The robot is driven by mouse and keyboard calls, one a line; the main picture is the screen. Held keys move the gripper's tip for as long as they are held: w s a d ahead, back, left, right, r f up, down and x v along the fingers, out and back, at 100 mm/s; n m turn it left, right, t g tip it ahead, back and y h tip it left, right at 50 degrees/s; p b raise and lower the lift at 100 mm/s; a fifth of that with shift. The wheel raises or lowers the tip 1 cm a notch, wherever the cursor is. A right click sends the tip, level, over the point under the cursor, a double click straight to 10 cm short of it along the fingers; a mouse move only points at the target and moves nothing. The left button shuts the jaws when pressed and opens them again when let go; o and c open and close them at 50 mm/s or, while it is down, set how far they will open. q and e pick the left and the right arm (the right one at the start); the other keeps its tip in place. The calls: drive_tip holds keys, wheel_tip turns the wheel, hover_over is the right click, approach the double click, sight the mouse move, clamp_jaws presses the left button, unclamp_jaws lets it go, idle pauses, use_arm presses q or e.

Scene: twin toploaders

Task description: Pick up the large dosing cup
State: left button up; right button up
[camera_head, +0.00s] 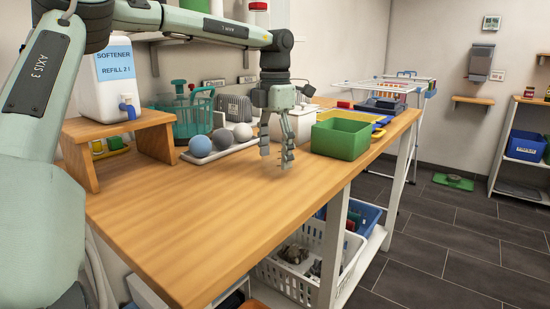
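My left gripper (276,159) points down over the wooden worktop (190,225), just left of a green open box (341,138). Its two fingers are apart, with nothing visible between them. I cannot pick out the large dosing cup with certainty. Small green and yellow items (114,144) sit under a wooden riser (158,137) at the left, too small to identify. A white softener jug (113,85) with a blue tap stands on the riser. My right gripper is not in view.
A white tray with several balls (198,146), a teal basket (190,118) and a white container (302,122) stand along the back. Blue and yellow trays and a drying rack (430,87) are beyond the green box. The front worktop is clear. A white basket (292,284) is below.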

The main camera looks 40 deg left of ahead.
use_arm(q)
drive_tip(key=c, duration=0.7)
drive_tip(key=shift+w, duration=0.1)
